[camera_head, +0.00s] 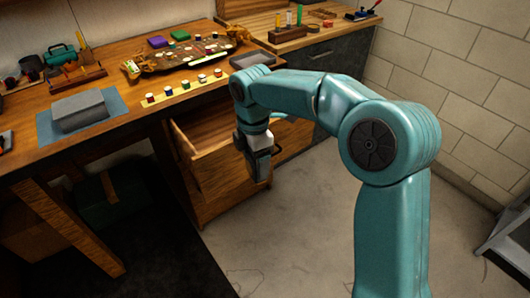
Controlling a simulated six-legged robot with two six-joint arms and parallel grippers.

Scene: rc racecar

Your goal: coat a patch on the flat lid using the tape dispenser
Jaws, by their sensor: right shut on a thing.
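My right gripper (259,172) hangs pointing down beside the right end of an open wooden drawer (222,165), below the bench top. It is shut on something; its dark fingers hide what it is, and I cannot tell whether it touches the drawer. A grey block with a flat top (79,110) lies on a blue mat (109,99) at the left of the bench; I cannot tell whether it is the flat lid. A teal item (60,54) stands at the back left; I cannot tell whether it is the tape dispenser. My left gripper is not in view.
The wooden bench (125,122) holds a row of small pots (184,88), a patterned car body (175,57) and a wooden rack (80,75). A dark tray (252,59) sits near the corner. Grey floor is clear below my right arm. A metal stand (510,238) is at right.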

